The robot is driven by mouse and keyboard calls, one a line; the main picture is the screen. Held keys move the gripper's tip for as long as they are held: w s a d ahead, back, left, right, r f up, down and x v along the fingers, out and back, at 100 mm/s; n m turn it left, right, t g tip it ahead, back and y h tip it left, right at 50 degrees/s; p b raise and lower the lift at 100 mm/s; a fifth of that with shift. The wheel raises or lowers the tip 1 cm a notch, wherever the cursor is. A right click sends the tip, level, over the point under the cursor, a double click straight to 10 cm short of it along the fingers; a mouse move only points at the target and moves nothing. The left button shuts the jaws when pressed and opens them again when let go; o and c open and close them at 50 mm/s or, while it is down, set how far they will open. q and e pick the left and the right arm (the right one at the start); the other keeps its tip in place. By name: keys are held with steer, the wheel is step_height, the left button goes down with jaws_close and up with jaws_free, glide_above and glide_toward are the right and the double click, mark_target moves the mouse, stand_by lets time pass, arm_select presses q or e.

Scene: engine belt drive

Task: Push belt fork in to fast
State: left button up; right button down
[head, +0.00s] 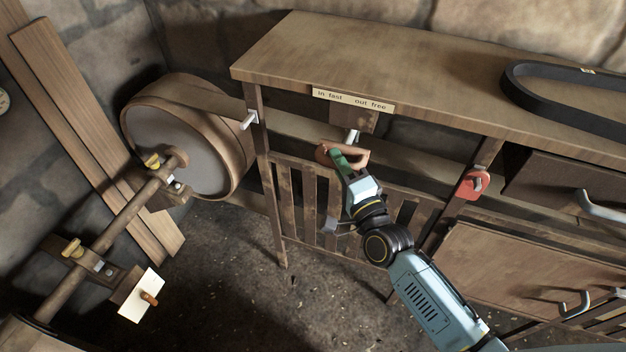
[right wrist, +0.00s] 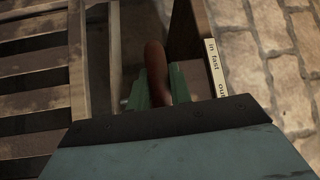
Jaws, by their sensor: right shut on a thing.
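The belt fork's wooden handle (head: 327,151) sticks out under the bench edge, below the label (head: 352,99) reading "in fast" and "out free". A short metal rod (head: 352,136) shows just above it. My right gripper (head: 345,160) is at the handle, its green fingers around it. In the right wrist view the reddish-brown handle (right wrist: 156,70) stands between the green fingers (right wrist: 158,88), and the gripper is shut on it. The label (right wrist: 214,70) lies to the right there. The fork's far end is hidden. My left gripper is not in view.
A large wooden pulley (head: 190,135) with a flat belt stands left of the bench (head: 400,60). A slatted guard (head: 310,205) is below the handle. A red fitting (head: 473,184) is on the right post. A black belt loop (head: 560,95) lies on the bench top.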

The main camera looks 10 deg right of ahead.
steer(key=shift+w+d, duration=0.1)
steer(key=shift+d, duration=0.05)
steer(key=c, duration=1.3)
jaws_free()
steer(key=shift+w, duration=0.15)
steer(key=v, duration=1.3)
steer(key=shift+s, duration=0.3)
